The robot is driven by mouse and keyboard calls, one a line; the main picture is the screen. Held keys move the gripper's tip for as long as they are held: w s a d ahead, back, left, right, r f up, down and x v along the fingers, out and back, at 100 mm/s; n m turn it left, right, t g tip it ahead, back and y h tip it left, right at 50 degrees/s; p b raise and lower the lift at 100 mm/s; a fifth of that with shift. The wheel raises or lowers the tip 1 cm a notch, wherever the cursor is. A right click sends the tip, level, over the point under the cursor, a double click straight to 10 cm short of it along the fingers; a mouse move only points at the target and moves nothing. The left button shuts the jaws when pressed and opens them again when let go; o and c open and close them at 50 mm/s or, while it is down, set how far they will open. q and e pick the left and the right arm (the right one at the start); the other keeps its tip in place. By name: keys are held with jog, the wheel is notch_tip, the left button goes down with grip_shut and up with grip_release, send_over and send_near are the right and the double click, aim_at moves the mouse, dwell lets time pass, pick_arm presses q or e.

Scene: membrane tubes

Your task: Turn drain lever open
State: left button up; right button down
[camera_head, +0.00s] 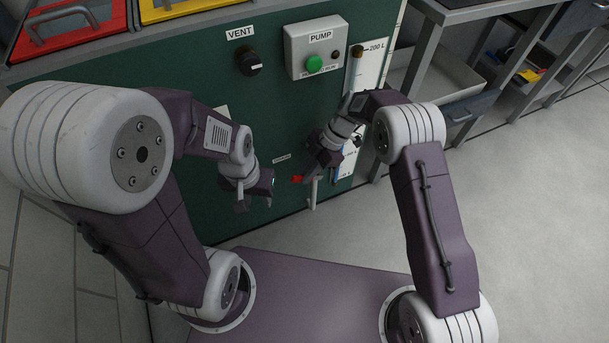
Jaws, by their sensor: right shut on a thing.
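The drain lever (297,179) shows as a small red piece low on the green panel, beside a pale spout (314,193) that points down. My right gripper (308,177) is at the lever and shut on it; its fingers hide part of the lever. My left gripper (254,203) is in front of the panel, to the left of the lever and apart from it. Its fingers look spread, with nothing seen between them.
The green panel (200,60) carries a black VENT knob (249,61) and a PUMP box (314,48) with a green button. A level scale (374,62) stands at its right edge.

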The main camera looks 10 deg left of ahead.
jog(key=shift+w+d+r+g+y, duration=0.1)
jog(key=shift+w+d+g+y, duration=0.1)
jog(key=shift+g+y, duration=0.15)
dwell(0.3)
jog(key=c, duration=1.4)
grip_release()
jog(key=shift+c, duration=0.2)
jog(key=shift+r, duration=0.1)
